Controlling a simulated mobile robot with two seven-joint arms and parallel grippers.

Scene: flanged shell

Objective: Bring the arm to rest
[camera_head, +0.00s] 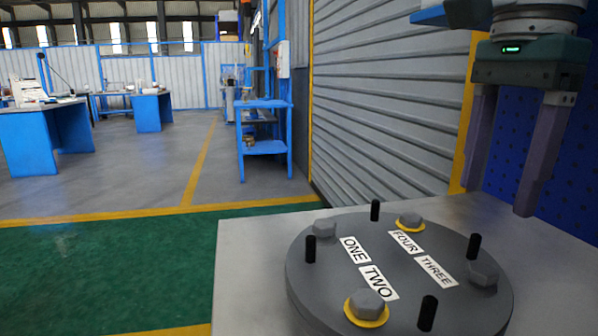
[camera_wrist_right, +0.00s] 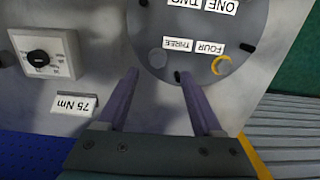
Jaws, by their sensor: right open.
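My right gripper (camera_head: 497,200) is at the upper right of the head view, pointing down with its two purple fingers apart and nothing between them. It hangs above the right side of the table, beside the round grey flanged shell (camera_head: 410,256). The flange carries several hex bolts, several black upright pins and labels ONE, TWO, THREE and FOUR. The bolts by TWO (camera_head: 367,303) and FOUR (camera_head: 410,221) have yellow rings under them. In the right wrist view the open fingers (camera_wrist_right: 158,75) reach toward the flange rim (camera_wrist_right: 145,62). My left gripper is not in view.
The pale table (camera_head: 250,265) carries the flange. In the right wrist view, a dial box (camera_wrist_right: 45,54) and a 75 Nm sign (camera_wrist_right: 75,103) stand on it. A grey shutter wall (camera_head: 385,110) and blue pegboard (camera_head: 510,140) are behind. Open floor lies left.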

